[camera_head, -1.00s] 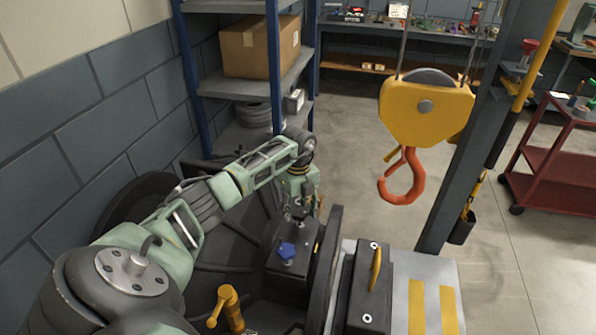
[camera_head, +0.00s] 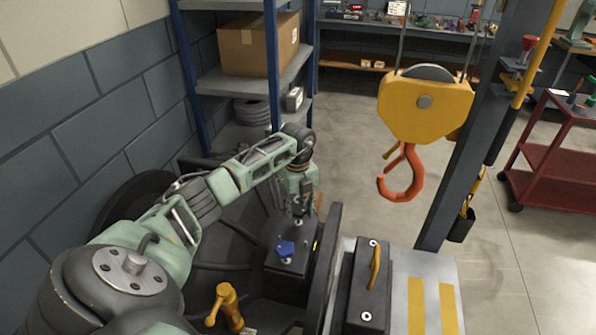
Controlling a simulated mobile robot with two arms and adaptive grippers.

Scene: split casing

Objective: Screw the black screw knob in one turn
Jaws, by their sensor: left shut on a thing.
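My left gripper (camera_head: 299,212) points down at the far end of the dark casing block (camera_head: 286,268). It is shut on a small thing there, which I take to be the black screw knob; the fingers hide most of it. My right gripper is not in view.
A yellow crane block with an orange hook (camera_head: 402,175) hangs to the right of my left arm. A yellow handle (camera_head: 226,305) stands in front of the block. Another dark block with a yellow handle (camera_head: 375,268) lies to the right. A shelf (camera_head: 245,80) stands behind.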

